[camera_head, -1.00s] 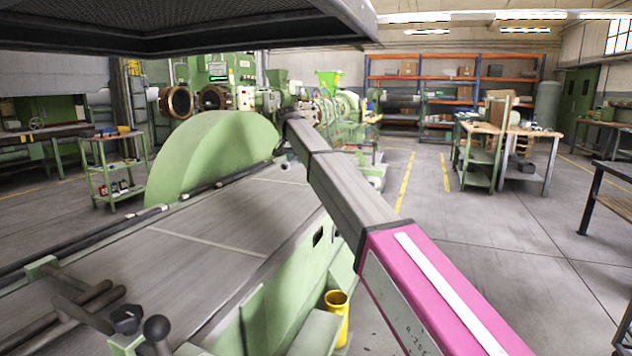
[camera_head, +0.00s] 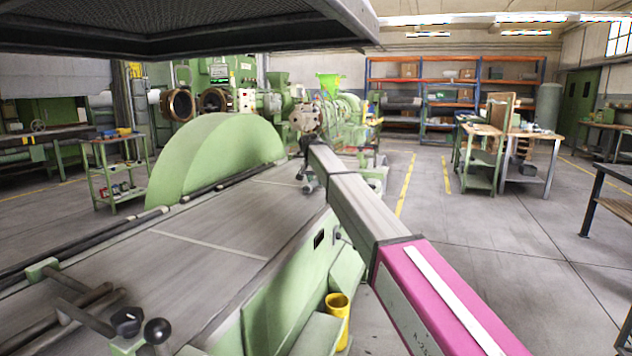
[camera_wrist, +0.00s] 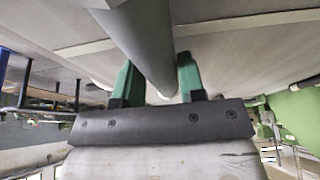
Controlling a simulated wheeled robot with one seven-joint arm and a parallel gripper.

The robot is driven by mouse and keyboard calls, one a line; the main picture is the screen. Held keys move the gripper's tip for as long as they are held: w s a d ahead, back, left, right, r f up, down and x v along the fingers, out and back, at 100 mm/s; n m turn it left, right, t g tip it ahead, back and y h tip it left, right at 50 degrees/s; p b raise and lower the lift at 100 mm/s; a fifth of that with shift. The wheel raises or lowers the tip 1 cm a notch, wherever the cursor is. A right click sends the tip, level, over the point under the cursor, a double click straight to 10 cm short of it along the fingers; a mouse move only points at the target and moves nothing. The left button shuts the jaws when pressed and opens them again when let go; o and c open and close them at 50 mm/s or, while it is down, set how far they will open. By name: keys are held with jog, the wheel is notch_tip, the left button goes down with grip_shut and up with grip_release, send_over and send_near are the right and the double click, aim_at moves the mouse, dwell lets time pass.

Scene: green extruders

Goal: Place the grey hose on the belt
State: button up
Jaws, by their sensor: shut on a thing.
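A grey hose (camera_wrist: 148,50) runs from the top edge of the wrist view down between the green fingers of my gripper (camera_wrist: 160,84), which is shut on it. The hose cannot be made out clearly in the head view. The belt (camera_head: 180,258) is the wide grey surface with pale cross lines, beside the green half-round guard (camera_head: 215,155). It also fills the upper part of the wrist view (camera_wrist: 235,55), behind the hose. In the head view, my arm's far end is by the belt's far right edge. Whether the hose touches the belt cannot be told.
Levers with black knobs (camera_head: 127,320) stand at the belt's near left. A yellow cup (camera_head: 337,318) sits low on the machine's right side. Green extruders stand behind, and a green trolley (camera_head: 113,165) is at left.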

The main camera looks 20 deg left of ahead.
jog(key=shift+f, duration=0.15)
jog(key=o, duration=1)
jog(key=v, duration=1.2)
